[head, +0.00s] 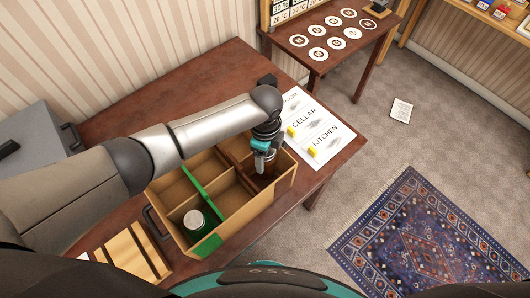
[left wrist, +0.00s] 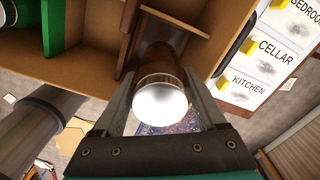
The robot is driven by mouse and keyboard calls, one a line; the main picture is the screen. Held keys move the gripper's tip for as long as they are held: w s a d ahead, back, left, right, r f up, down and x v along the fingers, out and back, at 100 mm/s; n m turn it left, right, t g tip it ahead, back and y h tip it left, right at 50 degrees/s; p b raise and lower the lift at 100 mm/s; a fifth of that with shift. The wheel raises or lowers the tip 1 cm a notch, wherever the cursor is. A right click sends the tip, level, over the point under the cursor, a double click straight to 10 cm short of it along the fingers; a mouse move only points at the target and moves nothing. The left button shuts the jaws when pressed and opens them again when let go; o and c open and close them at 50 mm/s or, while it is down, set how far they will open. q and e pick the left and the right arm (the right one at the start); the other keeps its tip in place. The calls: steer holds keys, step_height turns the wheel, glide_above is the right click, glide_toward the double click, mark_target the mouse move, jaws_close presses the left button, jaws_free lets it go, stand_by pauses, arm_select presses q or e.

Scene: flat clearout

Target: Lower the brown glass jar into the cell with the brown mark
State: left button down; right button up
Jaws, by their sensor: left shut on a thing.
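The brown glass jar (left wrist: 159,62) with a pale metal lid (left wrist: 160,103) is between the fingers of my left gripper (left wrist: 163,108), which is shut on it. In the head view, my left gripper (head: 264,165) points down over the right end of the cardboard divided box (head: 246,212). The jar's lower part is at or inside the right front cell; its depth and base are hidden. Brown marking (left wrist: 128,22) shows on the divider beside the jar. A green jar (head: 197,222) with a silver lid stands in the left front cell, near green marking (head: 193,184). My right gripper is not in view.
The box stands on a brown wooden table (head: 207,68). A sheet labelled CELLAR and KITCHEN (head: 318,132) lies right of it. A grey case (head: 35,130) is at the left, and a slatted wooden tray (head: 133,255) is in front. The middle cells look empty.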

mark_target(265, 169)
arm_select(q)
steer(key=shift+f+b, duration=1.2)
steer(key=shift+f, duration=0.55)
steer(key=shift+f+b, duration=1.95)
steer(key=shift+f, duration=0.55)
stand_by(0.4)
steer(key=shift+c, duration=1)
jaws_free()
steer(key=shift+r, duration=0.15)
steer(key=shift+r+p, duration=5.8)
steer(key=shift+p, duration=0.3)
